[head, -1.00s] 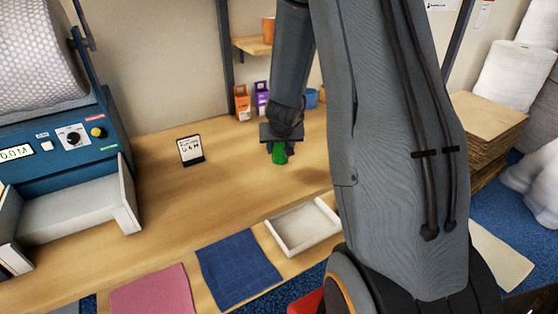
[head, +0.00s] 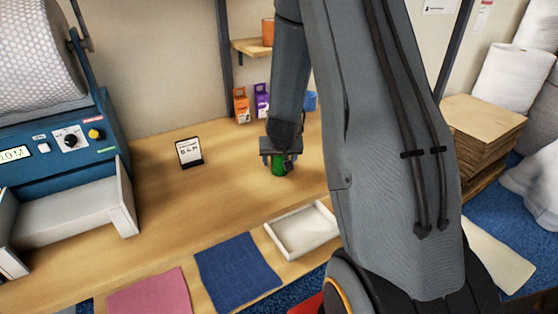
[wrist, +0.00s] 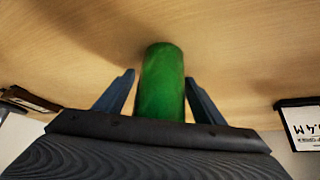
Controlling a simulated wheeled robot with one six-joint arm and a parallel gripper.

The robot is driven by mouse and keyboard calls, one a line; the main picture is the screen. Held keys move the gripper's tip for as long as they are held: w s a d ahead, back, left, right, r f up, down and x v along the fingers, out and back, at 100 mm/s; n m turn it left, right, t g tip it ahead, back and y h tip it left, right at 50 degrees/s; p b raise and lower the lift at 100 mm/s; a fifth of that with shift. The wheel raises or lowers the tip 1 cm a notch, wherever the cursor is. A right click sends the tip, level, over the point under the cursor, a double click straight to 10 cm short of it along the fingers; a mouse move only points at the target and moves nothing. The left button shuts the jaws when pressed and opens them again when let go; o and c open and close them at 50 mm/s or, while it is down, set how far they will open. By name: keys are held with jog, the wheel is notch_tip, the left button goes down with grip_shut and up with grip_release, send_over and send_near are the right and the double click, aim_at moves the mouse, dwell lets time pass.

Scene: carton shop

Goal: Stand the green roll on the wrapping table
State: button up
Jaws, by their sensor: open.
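The green roll (head: 278,170) stands upright on the wooden wrapping table (head: 190,215), as far as the head view shows. My gripper (head: 280,160) points down over it, with the roll between its two fingers. In the wrist view the green roll (wrist: 162,85) sits between the open fingers of my gripper (wrist: 160,78), with a visible gap on each side. The roll's lower edge near the palm is hidden behind my gripper.
A price card (head: 189,152) stands left of the roll. A white tray (head: 303,230), a blue cloth (head: 236,272) and a pink cloth (head: 152,292) lie along the front. Small boxes (head: 241,105) stand at the back. A bubble-wrap machine (head: 65,145) is at left.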

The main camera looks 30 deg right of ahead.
jog(key=shift+r, duration=0.15)
jog(key=shift+s+r, duration=0.1)
jog(key=shift+r, duration=0.2)
jog(key=p+v, duration=0.3)
jog(key=v, duration=0.7)
jog(key=s+a+r+n+g+y, duration=0.1)
jog(key=s+a+r+n+g, duration=0.1)
jog(key=s+a, duration=0.6)
jog(key=s+a+r+n+g+y, duration=0.1)
jog(key=s+a+r+n+g, duration=0.1)
jog(key=s+a, duration=0.6)
jog(key=s+r+n, duration=0.1)
jog(key=s, duration=0.1)
jog(key=shift+s+y, duration=0.3)
jog(key=shift+s, duration=0.05)
jog(key=shift+g, duration=0.3)
notch_tip(320, 180, down, 5)
jog(key=b, duration=0.4)
jog(key=shift+r, duration=0.15)
